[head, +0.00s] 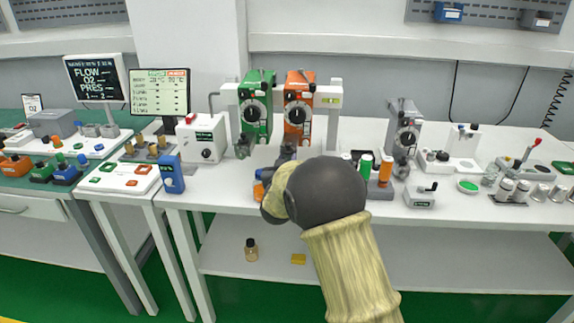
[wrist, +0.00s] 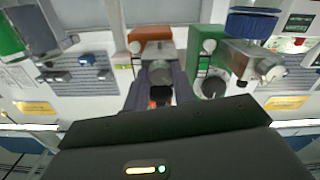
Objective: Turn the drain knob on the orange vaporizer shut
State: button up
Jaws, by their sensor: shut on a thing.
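The orange vaporizer (head: 298,118) stands upright beside the green vaporizer (head: 255,118) in the head view, its round black-and-white dial facing me. The orange vaporizer (wrist: 152,40) also shows in the wrist view, left of the green one (wrist: 212,72). Its grey round drain knob (wrist: 159,73) lies between the dark fingers of my gripper (wrist: 161,82), which are shut on it. The knob's exact turn angle cannot be told.
A white box with a black knob (head: 204,138) stands left of the vaporizers. A grey vaporizer (head: 403,130) stands to the right. The lower shelf (head: 430,250) holds a small bottle and a yellow block.

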jog(key=shift+d+m+b, duration=0.1)
jog(key=shift+m+b, duration=3)
jog(key=o, duration=1)
jog(key=shift+s, duration=0.2)
jog(key=s, duration=1.7)
